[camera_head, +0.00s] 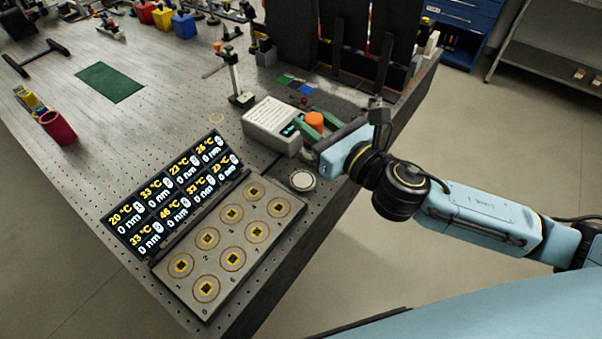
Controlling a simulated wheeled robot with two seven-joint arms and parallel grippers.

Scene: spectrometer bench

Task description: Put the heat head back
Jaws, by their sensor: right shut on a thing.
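My right gripper (310,127) reaches in from the right over the bench's right side. Its green fingers are shut on an orange, round-topped piece (315,119), which looks like the heat head. Its lower part is hidden behind the gripper. A white box (272,122) with printed text on top and a small lit display stands just left of the gripper. I cannot tell whether the orange piece touches the box or the bench. My left gripper is not in view.
A plate with several numbered round spots (219,251) lies at the front beside a black temperature display (170,193). A small white disc (302,180) sits near the bench's right edge. A post stand (238,85) and dark panels (330,45) stand behind. The bench (150,120) is clear left of the display.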

